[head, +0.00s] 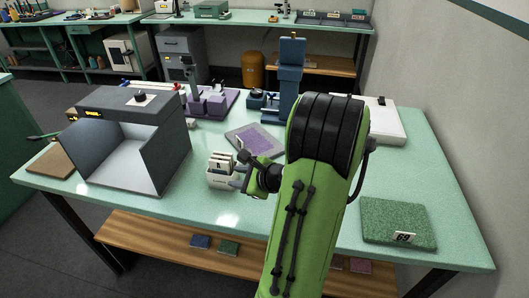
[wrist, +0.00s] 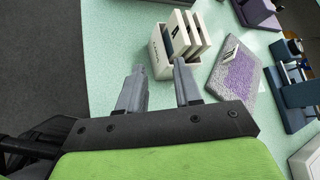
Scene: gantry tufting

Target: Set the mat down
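A grey mat with a purple middle (head: 256,140) lies flat on the pale green table (head: 330,220), just beyond my gripper. In the wrist view this mat (wrist: 236,76) is at the right, with a small pale tag at its upper left corner. My gripper (head: 240,171) is low over the table beside a white holder (head: 222,180). In the wrist view its two fingers (wrist: 160,84) are apart with nothing between them. A green mat (head: 395,222) with a tag reading 69 lies at the table's front right. My arm hides part of the table.
A grey open-fronted booth (head: 140,150) stands at the left. The white holder (wrist: 174,52) carries several upright pale plates close beyond the fingers. A blue upright device (head: 289,80) and a purple-based device (head: 210,103) stand behind. A white flat unit (head: 385,125) is at the right.

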